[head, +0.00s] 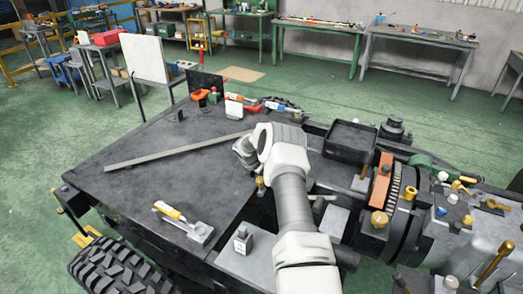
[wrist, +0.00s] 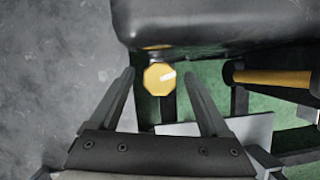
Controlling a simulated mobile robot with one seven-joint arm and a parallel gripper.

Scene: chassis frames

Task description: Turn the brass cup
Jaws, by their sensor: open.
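The brass cup (wrist: 155,82) shows in the wrist view as a yellow, many-sided cap with a pale mark on its right side. It sits beside the edge of a dark rounded block. My gripper (wrist: 158,74) is open, with one finger on each side of the cup and a gap to both. I cannot tell how far above or below the cup the fingertips are. In the head view a small brass piece (head: 260,182) shows beside my arm's end, probably the same cup. My fingers are mostly hidden there by my arm.
The dark block (wrist: 215,22) fills the top of the wrist view. A yellow-and-black bar (wrist: 272,77) lies to the right. In the head view, a long grey bar (head: 175,152) and a yellow-handled tool (head: 170,211) lie on the dark deck (head: 130,190). Machinery crowds the right.

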